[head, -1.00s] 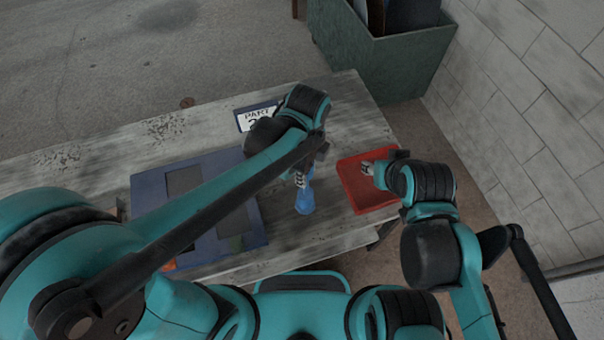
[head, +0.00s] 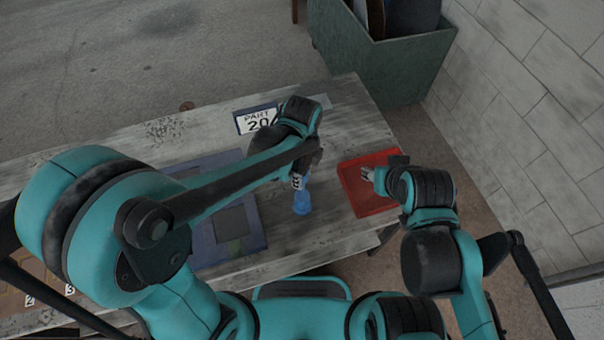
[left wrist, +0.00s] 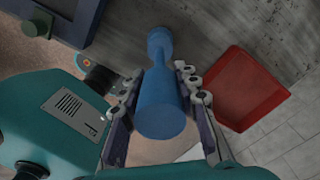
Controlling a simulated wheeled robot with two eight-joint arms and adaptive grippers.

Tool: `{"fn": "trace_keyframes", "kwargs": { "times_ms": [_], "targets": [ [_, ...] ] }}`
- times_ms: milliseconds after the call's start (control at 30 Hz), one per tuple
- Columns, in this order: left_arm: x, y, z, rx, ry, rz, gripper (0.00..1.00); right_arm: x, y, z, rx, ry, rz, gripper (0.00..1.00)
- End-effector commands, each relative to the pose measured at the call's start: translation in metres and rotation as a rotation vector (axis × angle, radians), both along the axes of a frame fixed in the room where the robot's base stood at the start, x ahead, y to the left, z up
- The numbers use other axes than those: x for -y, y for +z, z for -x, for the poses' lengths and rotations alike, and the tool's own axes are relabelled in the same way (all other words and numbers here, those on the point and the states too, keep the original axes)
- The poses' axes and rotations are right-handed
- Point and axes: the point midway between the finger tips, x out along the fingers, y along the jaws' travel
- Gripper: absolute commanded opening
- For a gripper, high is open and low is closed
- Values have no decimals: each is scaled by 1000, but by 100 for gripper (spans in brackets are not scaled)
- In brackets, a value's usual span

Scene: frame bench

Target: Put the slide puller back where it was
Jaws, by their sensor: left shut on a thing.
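The blue slide puller (head: 303,203), a piece with a narrow waist and wider ends, shows near the bench's front edge in the head view, left of the red tray. My left gripper (head: 299,182) is shut on it. In the left wrist view the slide puller (left wrist: 160,100) lies between the two fingers of my left gripper (left wrist: 162,95), its wide round end toward the camera. Whether it touches the bench is unclear. My right gripper (head: 367,174) is over the red tray; its finger gap is too small to judge.
The red tray (head: 385,205) is at the bench's right end. A dark blue panel (head: 256,228) lies left of the puller, partly hidden by my left arm. A sign reading "PART 20" (head: 244,122) is behind. A green bin (head: 375,65) stands beyond the bench.

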Motion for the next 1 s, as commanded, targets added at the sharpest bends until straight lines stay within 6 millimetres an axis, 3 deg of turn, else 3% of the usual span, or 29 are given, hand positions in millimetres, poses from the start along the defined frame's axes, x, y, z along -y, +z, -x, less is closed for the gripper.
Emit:
{"fn": "trace_keyframes", "kwargs": {
  "times_ms": [33,67,133,433,567,1000],
  "targets": [
    [0,-3,0,0,0,0,0,0,-3,0,0,0,0,40],
    [0,-3,0,0,0,0,33,0,-3,0,0,0,0,40],
    [0,-2,0,0,0,0,52,0,-2,0,0,0,0,40],
    [0,-1,0,0,0,0,52,0,-1,0,0,0,0,40],
    [0,8,0,0,0,0,52,0,4,0,0,0,0,40],
    [0,98,0,0,0,0,52,0,27,0,0,0,0,40]
  ]
}}
